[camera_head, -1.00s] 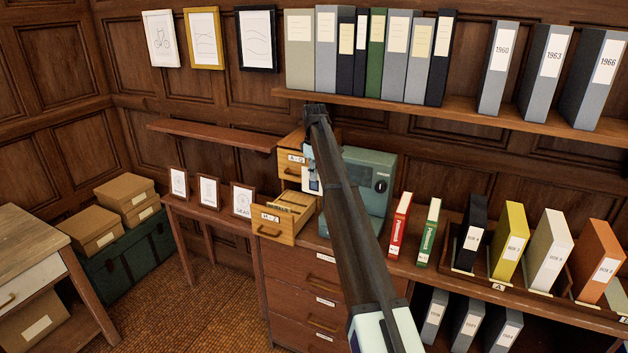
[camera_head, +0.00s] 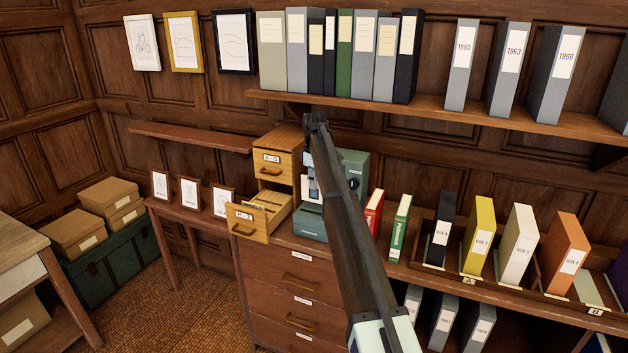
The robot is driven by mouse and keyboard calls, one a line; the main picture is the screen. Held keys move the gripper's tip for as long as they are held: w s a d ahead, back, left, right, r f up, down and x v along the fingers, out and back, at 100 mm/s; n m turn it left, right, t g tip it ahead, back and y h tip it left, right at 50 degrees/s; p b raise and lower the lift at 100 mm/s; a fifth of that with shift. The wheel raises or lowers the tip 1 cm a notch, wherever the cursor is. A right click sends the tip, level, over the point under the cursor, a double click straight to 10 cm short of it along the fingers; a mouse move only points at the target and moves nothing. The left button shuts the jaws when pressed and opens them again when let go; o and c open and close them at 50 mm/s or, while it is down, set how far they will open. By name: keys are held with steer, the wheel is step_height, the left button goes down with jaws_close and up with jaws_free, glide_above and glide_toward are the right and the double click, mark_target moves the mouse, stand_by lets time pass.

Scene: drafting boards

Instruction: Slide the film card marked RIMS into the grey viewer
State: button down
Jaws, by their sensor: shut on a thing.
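The viewer (camera_head: 356,163), a grey-green box with a round dark knob, stands on the cabinet top, partly hidden behind my arm. Its lower front part (camera_head: 309,228) shows left of the arm. My gripper (camera_head: 311,191) hangs from the bent arm in front of the viewer's left side, small and partly hidden. It is shut on a small pale thing, apparently a film card; no marking on it is readable. The card drawer marked M-Z (camera_head: 241,223) is pulled out left of the viewer, with cards inside. The drawer above, A-G (camera_head: 272,170), is also partly out.
Red and green boxes (camera_head: 400,214) stand right of the viewer, then binders in racks (camera_head: 480,235). A shelf of binders (camera_head: 430,110) hangs above. Small framed cards (camera_head: 190,193) stand on the left table. The open drawer juts out beside my gripper.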

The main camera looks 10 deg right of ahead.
mark_target(314, 201)
steer(key=shift+f+b, duration=0.85)
steer(key=shift+f, duration=2.5)
steer(key=shift+f, duration=0.75)
steer(key=c, duration=1.2)
jaws_free()
step_height(314, 201, up, 12)
